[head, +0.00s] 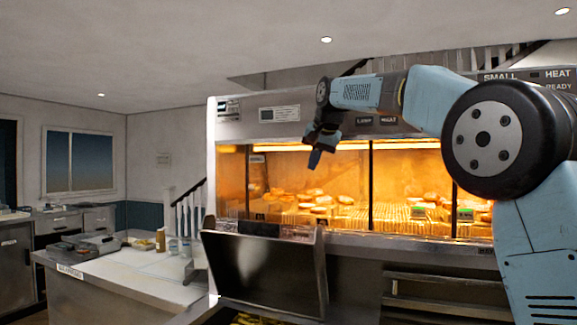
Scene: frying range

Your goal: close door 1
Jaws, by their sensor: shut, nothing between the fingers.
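A dark, metal-framed panel (262,272) hangs tilted outward below the left part of the lit food warmer (232,128). It looks like an open door, but I cannot read a number on it, so I cannot tell for sure that it is door 1. My gripper (314,160) points down in front of the warmer's glowing front, above and to the right of the panel and apart from it. It is shut and empty. My arm comes in from the right and hides part of the warmer's upper right.
Burgers and buns (315,201) lie on racks inside the warmer, behind dark uprights. A counter (130,272) with small containers and a bottle (160,239) stands at the left. A metal ledge (400,247) runs below the warmer. Open space lies above the left counter.

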